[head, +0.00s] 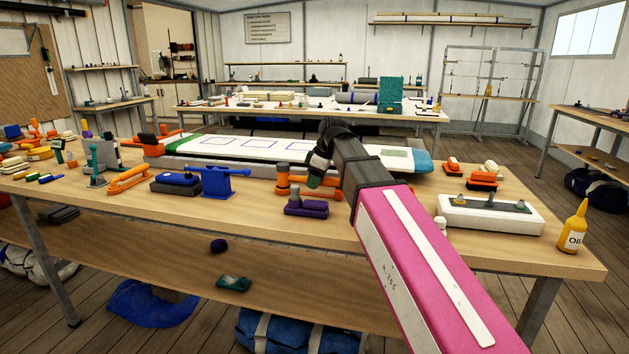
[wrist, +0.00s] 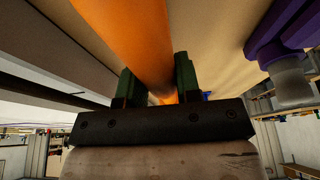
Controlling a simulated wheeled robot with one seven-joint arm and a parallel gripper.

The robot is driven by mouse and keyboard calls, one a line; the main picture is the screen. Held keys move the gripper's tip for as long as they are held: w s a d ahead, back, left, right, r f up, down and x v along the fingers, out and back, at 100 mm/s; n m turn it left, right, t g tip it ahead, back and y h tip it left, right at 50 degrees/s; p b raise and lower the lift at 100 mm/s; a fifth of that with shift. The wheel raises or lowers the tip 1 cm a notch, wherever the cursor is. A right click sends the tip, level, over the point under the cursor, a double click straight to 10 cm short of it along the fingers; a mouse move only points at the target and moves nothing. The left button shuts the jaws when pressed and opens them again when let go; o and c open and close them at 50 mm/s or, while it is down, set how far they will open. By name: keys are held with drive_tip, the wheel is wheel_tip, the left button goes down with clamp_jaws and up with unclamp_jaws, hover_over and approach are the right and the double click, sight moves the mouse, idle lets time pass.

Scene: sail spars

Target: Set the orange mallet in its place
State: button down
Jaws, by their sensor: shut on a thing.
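My gripper (wrist: 160,85) is shut on an orange round bar, which I take to be the orange mallet (wrist: 125,35). In the wrist view the bar runs up between the two green fingers and out of the top of the frame. In the head view my gripper (head: 314,182) is low over the middle of the workbench, beside orange parts (head: 283,180) with a dark grey top. My arm and wrist hide part of them, so I cannot tell whether the mallet touches the bench. I cannot make out its place.
A purple block with a grey knob (head: 306,208) stands just in front of my gripper. A blue clamp-like tool (head: 218,182) is to the left. A long white board (head: 200,148) lies behind. A white tray (head: 490,222) and yellow oil bottle (head: 573,230) are at right.

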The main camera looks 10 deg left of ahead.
drive_tip(key=c, duration=0.7)
unclamp_jaws()
drive_tip(key=shift+c, duration=0.2)
drive_tip(key=shift+r, duration=0.1)
drive_tip(key=v, duration=1)
drive_tip(key=shift+r, duration=0.3)
